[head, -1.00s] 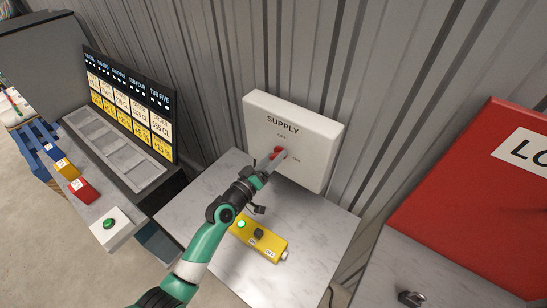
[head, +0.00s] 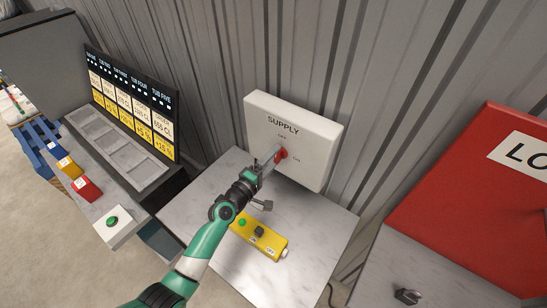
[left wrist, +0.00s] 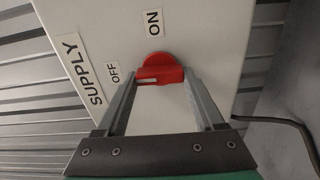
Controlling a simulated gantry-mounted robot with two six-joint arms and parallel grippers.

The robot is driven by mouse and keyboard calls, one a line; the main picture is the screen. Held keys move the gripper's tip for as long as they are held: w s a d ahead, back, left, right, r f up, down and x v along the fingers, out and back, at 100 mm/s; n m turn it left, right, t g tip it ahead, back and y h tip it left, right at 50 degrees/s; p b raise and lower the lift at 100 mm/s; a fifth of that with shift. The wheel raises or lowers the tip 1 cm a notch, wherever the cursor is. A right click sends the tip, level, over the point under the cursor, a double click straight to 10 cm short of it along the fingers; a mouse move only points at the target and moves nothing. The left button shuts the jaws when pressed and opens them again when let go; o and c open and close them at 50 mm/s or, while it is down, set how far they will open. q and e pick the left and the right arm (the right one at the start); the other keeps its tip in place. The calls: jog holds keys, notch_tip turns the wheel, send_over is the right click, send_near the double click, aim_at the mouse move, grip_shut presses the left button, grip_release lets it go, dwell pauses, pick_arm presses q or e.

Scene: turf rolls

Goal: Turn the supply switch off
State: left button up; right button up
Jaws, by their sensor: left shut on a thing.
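My left gripper (head: 272,157) is shut on the knob's bar. It also shows in the left wrist view (left wrist: 162,78). My right gripper is not in view.
A yellow control box (head: 261,238) with a green lamp, now dull, lies on the marble-topped table (head: 295,270) below the arm. A red panel (head: 470,190) stands at the right. A row of trays and a price board (head: 130,105) are at the left.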

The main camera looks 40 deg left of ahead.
pick_arm(q)
jog(key=shift+n, duration=0.3)
jog(key=o, duration=1.4)
jog(key=s, duration=0.3)
jog(key=s+d, duration=0.1)
jog(key=s, duration=0.3)
jog(key=s+p, duration=0.1)
jog(key=s, duration=0.3)
jog(key=shift+s+d, duration=0.25)
jog(key=shift+d, duration=0.05)
jog(key=shift+d, duration=0.1)
